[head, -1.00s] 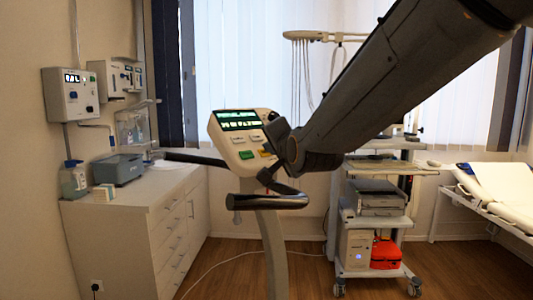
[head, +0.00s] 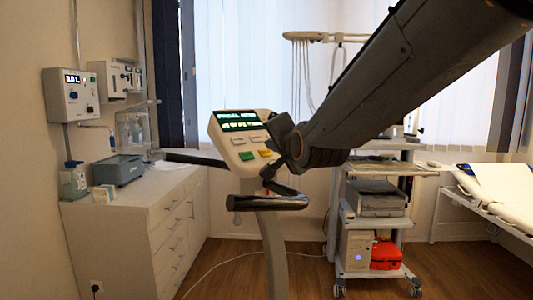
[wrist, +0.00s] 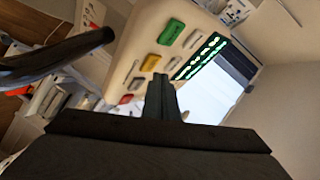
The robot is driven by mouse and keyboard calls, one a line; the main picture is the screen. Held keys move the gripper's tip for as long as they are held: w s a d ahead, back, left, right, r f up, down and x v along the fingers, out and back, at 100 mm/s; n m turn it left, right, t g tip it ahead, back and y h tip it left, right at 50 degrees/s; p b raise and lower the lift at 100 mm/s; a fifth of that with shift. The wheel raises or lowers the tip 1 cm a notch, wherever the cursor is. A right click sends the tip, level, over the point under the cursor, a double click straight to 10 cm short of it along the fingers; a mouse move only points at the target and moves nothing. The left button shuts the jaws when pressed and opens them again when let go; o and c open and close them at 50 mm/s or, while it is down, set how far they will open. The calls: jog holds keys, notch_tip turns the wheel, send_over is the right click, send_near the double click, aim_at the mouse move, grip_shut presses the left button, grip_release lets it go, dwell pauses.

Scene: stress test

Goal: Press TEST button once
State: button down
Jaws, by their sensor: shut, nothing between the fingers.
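The console (head: 240,140) of an exercise machine has a lit display with green text and several coloured buttons. In the wrist view its face shows a green button (wrist: 171,31), a yellow button (wrist: 150,62), a red button (wrist: 126,99) and several grey ones. I cannot read their labels, so I cannot tell which is TEST. My gripper (wrist: 161,80) is shut and empty, its tips over the lower part of the console, near the yellow button. In the head view my wrist hides the console's right edge. I cannot tell whether the tips touch the console.
A dark handlebar (head: 268,202) stands in front of the console, below my wrist. A white cabinet (head: 130,215) with a grey box is at left. A wheeled cart (head: 375,222) stands behind at right, with a bed (head: 490,190) beyond it.

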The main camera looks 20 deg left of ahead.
jog(key=shift+s+d+r+p, duration=0.15)
jog(key=shift+s+d+r, duration=0.2)
jog(key=shift+r, duration=0.3)
jog(key=shift+s+d+r+p, duration=0.15)
jog(key=shift+s+d+r, duration=0.1)
jog(key=shift+d+r, duration=0.35)
jog(key=shift+s+d+r+p, duration=0.15)
jog(key=shift+s+d+r, duration=0.15)
jog(key=shift+r, duration=0.4)
jog(key=s+d+r+p, duration=0.2)
jog(key=d+r, duration=0.1)
jog(key=r, duration=0.2)
jog(key=shift+s+d+r+p, duration=0.2)
jog(key=shift+s+r+p, duration=0.1)
jog(key=shift+p, duration=0.1)
jog(key=shift+f, duration=0.15)
